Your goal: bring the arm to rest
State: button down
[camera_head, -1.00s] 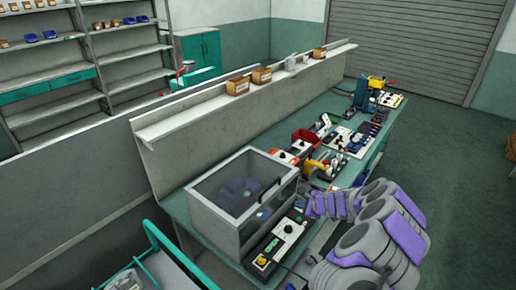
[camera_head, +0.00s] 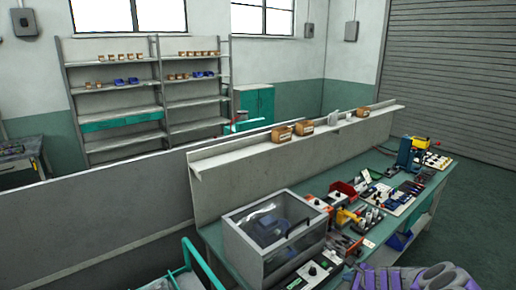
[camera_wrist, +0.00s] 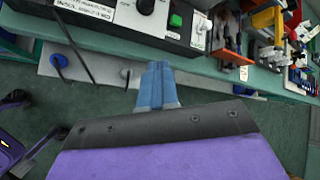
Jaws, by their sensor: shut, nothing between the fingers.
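My gripper (camera_wrist: 157,70) shows in the wrist view as blue fingers held together, with nothing between them. It is in front of the bench's front edge, just below the control box (camera_wrist: 150,18) in the picture. I cannot tell how large the gap to the bench is. In the head view my purple and grey arm (camera_head: 412,279) is at the bottom right, cut off by the picture's lower edge. The gripper's fingers cannot be made out there.
The green bench (camera_head: 378,162) holds a clear-lidded grey chamber (camera_head: 247,252), a red bin (camera_head: 343,190) and several tools. A teal-railed cart (camera_head: 203,268) stands at lower left. A ledged partition (camera_head: 230,190) runs behind the bench. Green floor (camera_head: 470,215) is clear on the right.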

jog(key=s+a+r+n+g+y, duration=0.15)
jog(key=a+r+n+y, duration=0.4)
jog(key=a+r, duration=0.85)
jog(key=s+a+r+n+g, duration=0.2)
jog(key=s+a+r+n, duration=0.2)
jog(key=s+a, duration=0.2)
jog(key=s+a+r+n+g, duration=0.1)
jog(key=s+a+r+n, duration=0.35)
jog(key=s+a, duration=0.2)
jog(key=s+a+n+g+h, duration=0.25)
jog(key=s+n, duration=0.25)
jog(key=s, duration=0.9)
jog(key=s+d+n+g+h, duration=0.1)
jog(key=s+d, duration=0.4)
jog(key=s, duration=0.5)
jog(key=s+d+n+g+h, duration=0.2)
jog(key=s+d+h, duration=0.3)
jog(key=s, duration=0.5)
jog(key=shift+s+d+f+n+b, duration=0.2)
jog(key=shift+s+d+n+b, duration=0.1)
jog(key=shift+d+n+b, duration=0.1)
jog(key=shift+f, duration=0.1)
